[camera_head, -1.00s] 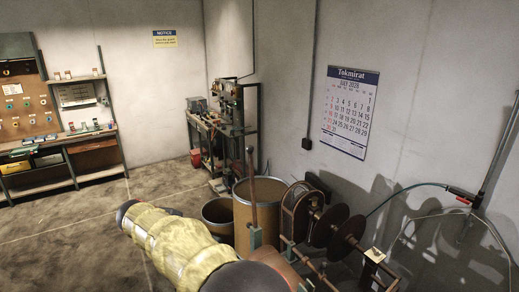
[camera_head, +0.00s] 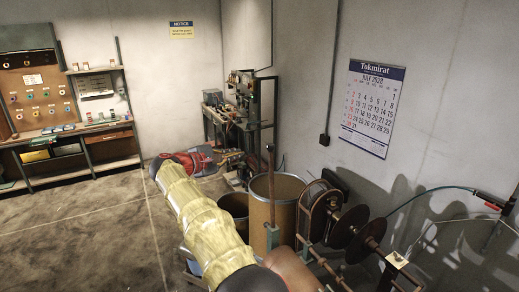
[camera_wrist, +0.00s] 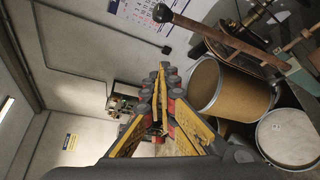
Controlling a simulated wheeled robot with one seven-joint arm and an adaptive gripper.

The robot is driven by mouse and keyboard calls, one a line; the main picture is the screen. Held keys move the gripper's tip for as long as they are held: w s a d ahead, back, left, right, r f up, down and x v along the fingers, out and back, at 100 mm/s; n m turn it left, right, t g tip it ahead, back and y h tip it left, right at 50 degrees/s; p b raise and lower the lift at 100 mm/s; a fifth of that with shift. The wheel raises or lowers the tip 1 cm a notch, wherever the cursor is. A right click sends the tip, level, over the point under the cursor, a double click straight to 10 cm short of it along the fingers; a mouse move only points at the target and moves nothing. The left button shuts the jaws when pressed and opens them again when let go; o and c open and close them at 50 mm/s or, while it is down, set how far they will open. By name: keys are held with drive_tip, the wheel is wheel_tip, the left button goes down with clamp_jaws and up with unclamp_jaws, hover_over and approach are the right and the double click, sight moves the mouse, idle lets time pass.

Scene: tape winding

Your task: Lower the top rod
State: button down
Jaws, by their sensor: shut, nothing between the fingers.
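A brown upright rod (camera_head: 271,190) with a dark round knob stands on the winding machine, in front of a drum. I take it to be the top rod, though I cannot be sure. In the wrist view the rod (camera_wrist: 225,38) crosses the upper right, its knob toward the upper middle. My gripper (camera_head: 238,158) is left of the rod's upper end in the head view, apart from it. In the wrist view my gripper's fingers (camera_wrist: 162,75) are together and empty, below and apart from the knob. My arm hides part of the machine's base.
An open brown drum (camera_head: 286,188) stands right behind the rod; a smaller dark bin (camera_head: 234,203) is beside it. Dark reels (camera_head: 352,226) are at the right, near the wall. A cluttered bench stands in the back corner. Floor at left is clear.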

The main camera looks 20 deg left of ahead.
drive_tip(key=w+d+p, duration=0.2)
drive_tip(key=w+d, duration=0.3)
drive_tip(key=w, duration=0.2)
drive_tip(key=shift+w+d+f, duration=0.2)
drive_tip(key=shift+w+d, duration=0.05)
drive_tip(key=shift+d, duration=0.05)
idle(0.7)
drive_tip(key=shift+d, duration=0.1)
idle(0.4)
